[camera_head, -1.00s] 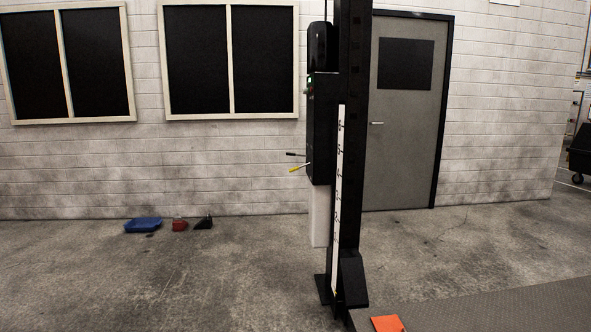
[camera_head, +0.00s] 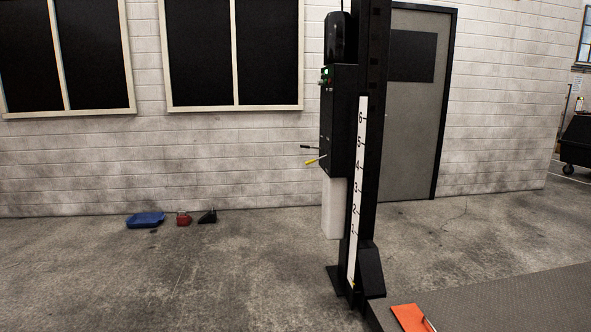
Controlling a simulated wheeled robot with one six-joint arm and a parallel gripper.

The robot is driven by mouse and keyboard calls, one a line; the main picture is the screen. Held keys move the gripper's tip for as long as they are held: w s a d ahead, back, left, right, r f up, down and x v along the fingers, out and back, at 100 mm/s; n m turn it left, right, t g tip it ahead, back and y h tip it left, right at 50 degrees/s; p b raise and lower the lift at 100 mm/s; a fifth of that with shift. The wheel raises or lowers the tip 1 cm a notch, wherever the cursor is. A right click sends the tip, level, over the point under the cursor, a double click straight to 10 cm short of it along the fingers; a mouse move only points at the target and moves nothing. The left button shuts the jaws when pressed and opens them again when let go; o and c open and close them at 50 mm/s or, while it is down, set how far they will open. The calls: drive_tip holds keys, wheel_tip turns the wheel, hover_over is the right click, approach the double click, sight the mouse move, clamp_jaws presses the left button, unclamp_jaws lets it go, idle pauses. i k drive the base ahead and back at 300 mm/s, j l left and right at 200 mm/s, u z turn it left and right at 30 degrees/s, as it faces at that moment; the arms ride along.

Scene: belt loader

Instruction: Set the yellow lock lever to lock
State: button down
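The yellow lock lever (camera_head: 316,160) sticks out to the left from the side of a black control box (camera_head: 339,120). It slopes slightly, with its outer end lower. A dark lever (camera_head: 307,147) sticks out just above it. The box is fixed to a tall black post, and a small green light shows near its top. Any lock marking is too small to read. My gripper is not in view, and the levers are some distance ahead.
The black post (camera_head: 373,130) carries a white numbered scale (camera_head: 357,190). An orange piece (camera_head: 410,318) lies on a grey platform (camera_head: 500,300) at lower right. A blue tray (camera_head: 145,219), a red item (camera_head: 183,219) and a black item (camera_head: 208,216) lie by the wall.

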sight(312, 161)
drive_tip(key=i+j, duration=0.2)
drive_tip(key=j, duration=0.2)
drive_tip(key=i+j, duration=0.25)
drive_tip(key=j, duration=0.15)
drive_tip(key=i+j, duration=0.2)
drive_tip(key=j, duration=0.2)
drive_tip(key=i+j, duration=0.35)
drive_tip(key=i, duration=0.7)
drive_tip(key=i+j, duration=0.15)
drive_tip(key=i, duration=0.7)
drive_tip(key=i+l, duration=0.2)
drive_tip(key=i, duration=0.2)
drive_tip(key=i+l, duration=0.15)
drive_tip(key=i, duration=0.25)
drive_tip(key=i+l, duration=0.2)
drive_tip(key=i, duration=0.15)
